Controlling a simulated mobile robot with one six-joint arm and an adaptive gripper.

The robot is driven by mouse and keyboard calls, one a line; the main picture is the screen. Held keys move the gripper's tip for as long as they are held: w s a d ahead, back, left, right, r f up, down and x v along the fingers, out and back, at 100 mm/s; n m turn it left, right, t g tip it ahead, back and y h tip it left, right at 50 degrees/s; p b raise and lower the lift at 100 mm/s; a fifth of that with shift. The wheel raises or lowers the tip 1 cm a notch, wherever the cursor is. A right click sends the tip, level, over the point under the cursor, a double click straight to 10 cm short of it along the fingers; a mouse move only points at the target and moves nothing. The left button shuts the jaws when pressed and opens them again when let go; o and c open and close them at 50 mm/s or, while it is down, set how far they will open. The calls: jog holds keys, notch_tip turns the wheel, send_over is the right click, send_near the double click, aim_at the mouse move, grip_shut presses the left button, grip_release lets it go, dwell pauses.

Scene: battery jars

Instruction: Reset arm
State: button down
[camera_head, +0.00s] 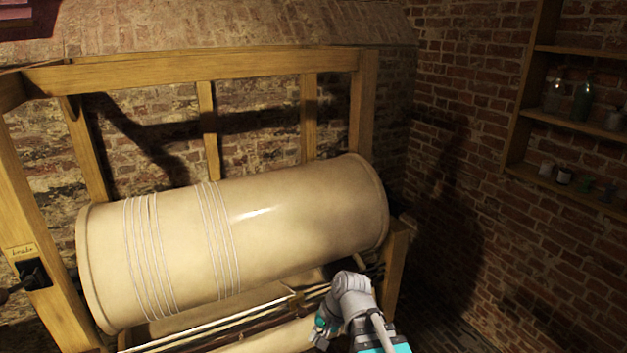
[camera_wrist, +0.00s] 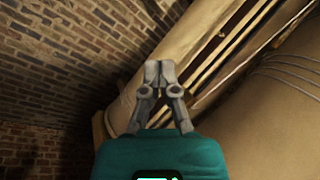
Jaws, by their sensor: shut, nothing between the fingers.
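My arm (camera_head: 355,305) reaches in from the bottom right of the head view, in front of the right end of a large pale cylinder. My gripper (camera_wrist: 160,72) shows in the middle of the wrist view, with its two fingertips together and nothing between them. The fingertips are not clear in the head view. The cylinder (camera_head: 290,215) lies sideways in a wooden frame and has bands of cord around its left half. In the wrist view the cylinder (camera_wrist: 275,110) is at the right, apart from the fingers. No battery jars can be made out for certain.
The wooden frame (camera_head: 190,70) surrounds the cylinder, with a right post (camera_head: 395,265) close to my arm. A dark handle (camera_head: 30,275) is at the far left. Shelves (camera_head: 575,125) with bottles (camera_head: 583,100) and small jars hang on the right brick wall. Dark floor lies at the right.

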jog(key=d+f+n+h, duration=0.1)
jog(key=d+h, duration=0.1)
jog(key=d, duration=0.6)
jog(key=s+d+n+h, duration=0.1)
jog(key=d+h, duration=0.2)
jog(key=d, duration=0.5)
jog(key=shift+s+d+f+n, duration=0.2)
jog(key=shift+d+f+n, duration=0.05)
jog(key=shift+f+n, duration=0.15)
